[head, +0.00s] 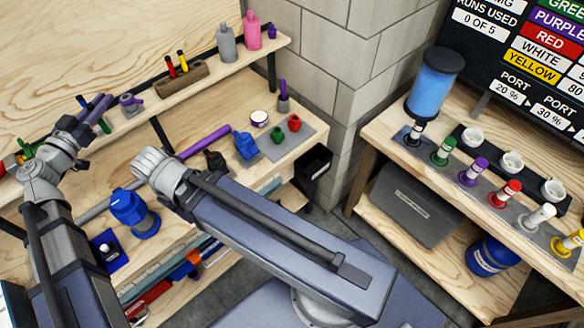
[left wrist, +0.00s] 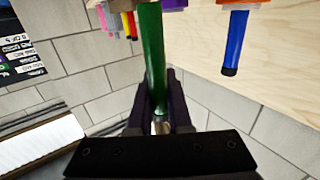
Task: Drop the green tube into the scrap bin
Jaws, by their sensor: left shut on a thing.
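The green tube (left wrist: 153,50) stands upright in the left wrist view, its lower end between the dark jaws of my left gripper (left wrist: 159,108). The jaws are shut on it. A black open-topped bin (head: 315,162) hangs at the right end of the wooden bench. Its label is too small to read, so I cannot tell if it is the scrap bin. My right gripper does not show.
My other arm crosses the middle of the head view. A grey labelled box (head: 415,203) and a blue drum (head: 490,255) stand under the right table. Bottles (head: 253,32) stand on the upper shelf.

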